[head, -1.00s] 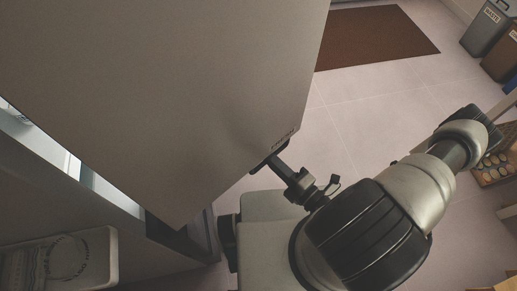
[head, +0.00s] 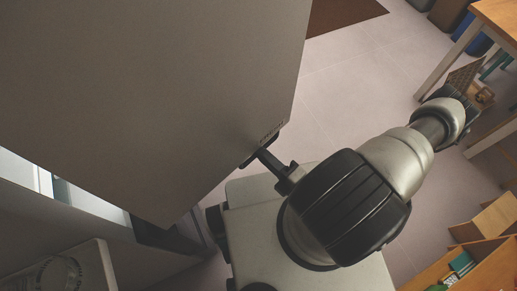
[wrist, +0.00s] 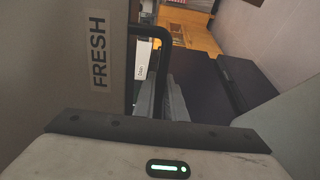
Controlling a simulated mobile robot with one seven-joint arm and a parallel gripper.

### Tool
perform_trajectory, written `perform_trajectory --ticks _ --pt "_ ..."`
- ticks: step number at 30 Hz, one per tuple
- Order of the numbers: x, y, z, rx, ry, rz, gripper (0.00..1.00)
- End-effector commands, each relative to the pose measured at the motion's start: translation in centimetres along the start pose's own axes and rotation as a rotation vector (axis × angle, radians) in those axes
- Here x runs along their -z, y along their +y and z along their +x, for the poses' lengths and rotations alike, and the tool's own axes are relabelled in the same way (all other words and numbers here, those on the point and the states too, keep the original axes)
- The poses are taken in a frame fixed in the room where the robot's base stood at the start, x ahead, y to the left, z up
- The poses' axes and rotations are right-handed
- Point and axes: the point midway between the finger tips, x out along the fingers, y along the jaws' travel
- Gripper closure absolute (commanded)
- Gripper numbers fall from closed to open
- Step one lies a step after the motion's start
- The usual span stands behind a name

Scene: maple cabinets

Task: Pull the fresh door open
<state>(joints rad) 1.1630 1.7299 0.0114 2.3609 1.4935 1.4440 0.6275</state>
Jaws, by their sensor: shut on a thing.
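The fresh door is a large grey panel (head: 150,80) filling the upper left of the head view. It stands open, with a bright gap at its lower left. Its FRESH label (wrist: 99,50) reads clearly in the wrist view. A black bar handle (wrist: 163,35) stands beside the label. My gripper (wrist: 160,92) is shut on this handle, with its fingers partly hidden by shadow. In the head view my gripper (head: 262,157) meets the handle at the door's lower right corner, where the grip itself is mostly hidden.
A wooden table (head: 496,20) and a low wooden shelf unit (head: 470,262) stand at right. A brown mat (head: 342,12) lies on the tiled floor (head: 350,85), which is open right of the door. A pale, rounded item (head: 70,272) is at lower left.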

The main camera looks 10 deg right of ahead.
Motion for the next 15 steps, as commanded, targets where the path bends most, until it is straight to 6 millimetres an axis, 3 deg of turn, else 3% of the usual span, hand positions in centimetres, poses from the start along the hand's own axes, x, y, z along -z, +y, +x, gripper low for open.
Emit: perform_trajectory --ticks 4,5,8,15 --pt "0.00 -0.02 -0.01 0.000 0.001 0.000 1.00" --pt "-0.01 -0.02 -0.01 0.000 0.001 0.000 0.84" --pt "-0.01 -0.02 0.00 0.000 0.001 0.000 0.70" --pt "-0.01 -0.01 0.00 0.000 0.001 0.000 0.70"
